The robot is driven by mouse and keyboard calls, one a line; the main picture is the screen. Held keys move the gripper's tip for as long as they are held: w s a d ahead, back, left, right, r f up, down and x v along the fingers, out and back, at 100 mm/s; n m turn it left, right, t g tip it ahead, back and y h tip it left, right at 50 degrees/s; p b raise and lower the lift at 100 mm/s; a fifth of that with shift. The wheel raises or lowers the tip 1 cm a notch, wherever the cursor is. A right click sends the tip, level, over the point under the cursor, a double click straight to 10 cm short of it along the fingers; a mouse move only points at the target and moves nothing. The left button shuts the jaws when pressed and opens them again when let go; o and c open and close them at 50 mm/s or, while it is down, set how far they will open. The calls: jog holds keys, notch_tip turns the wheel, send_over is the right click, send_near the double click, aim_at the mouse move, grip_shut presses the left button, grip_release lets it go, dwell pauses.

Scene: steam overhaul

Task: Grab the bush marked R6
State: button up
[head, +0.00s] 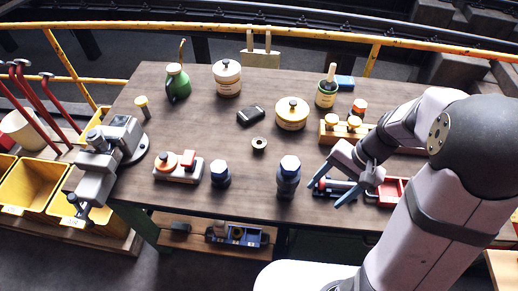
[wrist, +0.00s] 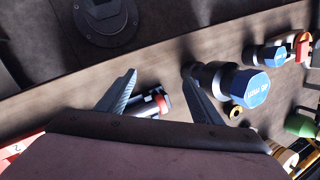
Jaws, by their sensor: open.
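A small brass ring-shaped bush (head: 258,144) lies on the table's middle; any marking on it is too small to read. In the wrist view a brass ring (wrist: 236,112) that looks like the same bush shows beside the large blue-topped bolt (wrist: 256,88), right of the fingers. My gripper (head: 327,194) is open and empty over the table's front right part, well to the right of the bush. In the wrist view its two fingers (wrist: 160,74) stand apart. A dark cylindrical piece with a red ring (wrist: 152,106) shows between them, below.
A smaller blue-topped bolt (head: 220,174), a black block (head: 251,115) and a cream tin (head: 291,113) are around the bush. A red tray (head: 391,190) lies right of my gripper. A grey vice (head: 122,137) is at left.

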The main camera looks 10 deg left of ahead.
jog(key=w+a+m+t+y, duration=0.1)
jog(key=w+a+m+y, duration=0.2)
jog(key=w+m+y, duration=0.25)
jog(key=m+t+y, duration=0.3)
jog(key=m+t, duration=0.1)
jog(key=m, duration=0.7)
send_near(260, 143)
jog(key=shift+s+b+x, duration=0.2)
jog(key=shift+b+x, duration=0.1)
jog(key=shift+x, duration=0.8)
jog(key=shift+w+a+f+m+y, duration=0.25)
jog(key=shift+a+f, duration=0.1)
jog(key=shift+p+x, duration=0.45)
jog(key=shift+x, duration=0.6)
jog(key=shift+w+a+f+p, duration=0.1)
jog(key=shift+a+p, duration=0.4)
jog(key=shift+p, duration=0.05)
jog(key=shift+t, duration=0.3)
jog(key=shift+p+x, duration=0.9)
jog(key=shift+x, duration=1.2)
jog(key=shift+d+f, duration=0.1)
jog(key=shift+f, duration=0.05)
jog(key=c, duration=1.3)
